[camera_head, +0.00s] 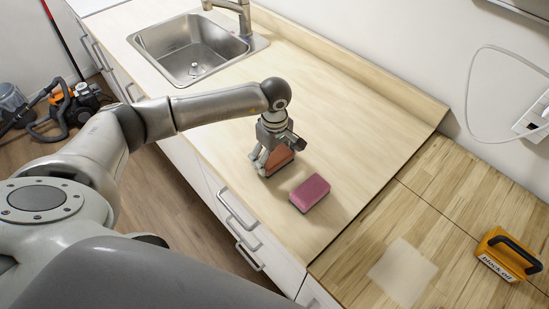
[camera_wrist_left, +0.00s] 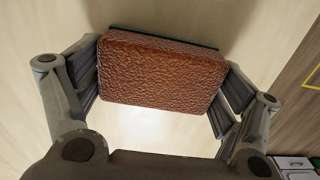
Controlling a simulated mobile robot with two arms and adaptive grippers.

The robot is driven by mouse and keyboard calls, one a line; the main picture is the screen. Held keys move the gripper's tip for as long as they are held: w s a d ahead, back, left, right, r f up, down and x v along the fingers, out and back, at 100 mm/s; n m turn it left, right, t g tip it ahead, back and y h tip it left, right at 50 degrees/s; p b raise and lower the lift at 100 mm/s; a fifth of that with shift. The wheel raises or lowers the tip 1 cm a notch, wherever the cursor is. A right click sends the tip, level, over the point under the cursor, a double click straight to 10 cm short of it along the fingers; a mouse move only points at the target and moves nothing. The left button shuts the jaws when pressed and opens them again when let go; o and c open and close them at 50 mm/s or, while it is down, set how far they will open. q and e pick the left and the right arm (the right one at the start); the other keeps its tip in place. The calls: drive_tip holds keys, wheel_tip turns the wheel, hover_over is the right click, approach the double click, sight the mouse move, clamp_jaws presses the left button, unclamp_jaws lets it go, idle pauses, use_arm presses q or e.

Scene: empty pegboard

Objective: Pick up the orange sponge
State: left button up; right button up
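The orange sponge (camera_head: 281,157) is a reddish-orange block with a rough top and a dark layer along one edge. In the left wrist view the sponge (camera_wrist_left: 160,68) lies across the space between the fingers. My left gripper (camera_head: 272,160) points down over the counter, with a finger against each end of the sponge. In the left wrist view the finger pads of my left gripper (camera_wrist_left: 160,88) meet both ends with no clear gap. I cannot tell whether the sponge rests on the counter or is slightly above it. My right gripper is not in view.
A pink sponge (camera_head: 310,193) lies on the light wooden counter (camera_head: 340,125), just right of the gripper. A steel sink (camera_head: 190,48) with a faucet (camera_head: 240,12) is at the back left. An orange handled block (camera_head: 505,257) sits at the far right.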

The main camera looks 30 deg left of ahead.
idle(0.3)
use_arm(q)
drive_tip(key=shift+r, duration=0.15)
drive_tip(key=shift+w+r+b, duration=0.1)
drive_tip(key=shift+r+b, duration=0.6)
drive_tip(key=shift+b, duration=0.25)
drive_tip(key=s+r+b, duration=0.1)
drive_tip(key=r, duration=0.1)
drive_tip(key=s+r+b, duration=0.1)
drive_tip(key=s+r, duration=0.1)
drive_tip(key=s+r+b, duration=0.1)
drive_tip(key=s+r, duration=0.1)
drive_tip(key=r, duration=0.1)
drive_tip(key=shift+s+a+r, duration=0.1)
drive_tip(key=shift+s+a, duration=0.05)
drive_tip(key=shift+a, duration=0.05)
drive_tip(key=s+r+b, duration=0.3)
drive_tip(key=s+r, duration=0.1)
drive_tip(key=s, duration=0.5)
drive_tip(key=shift+o, duration=0.5)
drive_tip(key=shift+a, duration=0.1)
